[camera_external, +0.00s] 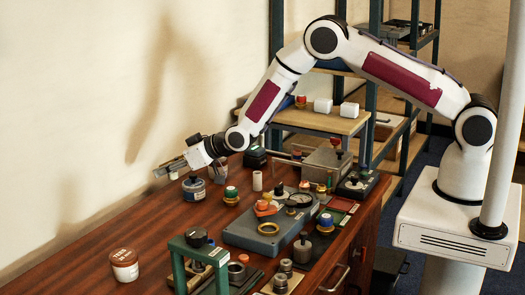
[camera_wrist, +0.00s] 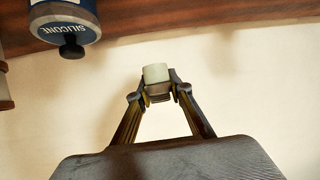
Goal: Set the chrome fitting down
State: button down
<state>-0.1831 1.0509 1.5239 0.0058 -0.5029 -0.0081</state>
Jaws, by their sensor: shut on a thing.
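My gripper (camera_external: 162,171) reaches out to the left over the table's back side, near the wall, held roughly level. In the wrist view its fingers (camera_wrist: 157,88) are shut on a small pale, blocky piece (camera_wrist: 156,73), seemingly the chrome fitting. It looks cream-grey here rather than shiny, so I cannot confirm its finish. The piece sits between the fingertips, clear of the table.
A silicone tin (camera_external: 193,188) stands below and right of my gripper; it also shows in the wrist view (camera_wrist: 62,22). A white-and-brown jar (camera_external: 124,265) stands front left. The wooden table (camera_external: 125,225) is clear at left.

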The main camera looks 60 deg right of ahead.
send_over(169, 208)
jog(key=shift+f, duration=3.05)
jog(key=shift+s+f, duration=0.1)
jog(key=shift+f, duration=1.75)
jog(key=shift+f, duration=0.15)
jog(key=c, duration=1.8)
grip_release()
jog(key=shift+s+r, duration=0.4)
jog(key=shift+v, duration=3.2)
